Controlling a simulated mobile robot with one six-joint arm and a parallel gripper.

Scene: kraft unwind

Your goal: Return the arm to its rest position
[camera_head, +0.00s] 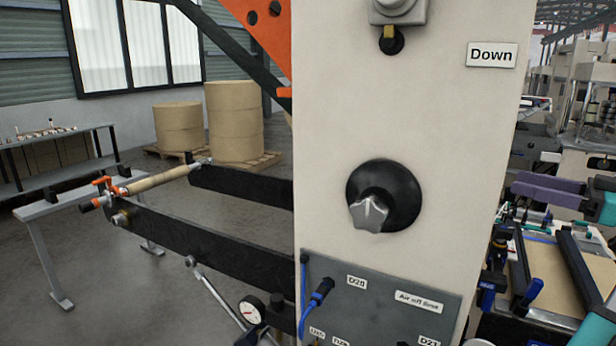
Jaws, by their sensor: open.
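Neither my arm nor my gripper can be made out in the head view. A pale machine column (447,122) fills the middle of the picture, close to the camera. On its face is a round black knob (408,192) with a silver star-shaped grip. Above it is a label reading "Down" (492,55), with part of a grey switch box (398,10) at the top edge.
A grey panel (400,305) with a blue cable is at the column's foot. Black unwind arms (215,247) with a kraft-coloured shaft reach left. Brown rolls (234,120) stand on pallets behind. A bench (60,160) is far left; machinery (560,270) crowds the right. Floor shows between bench and arms.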

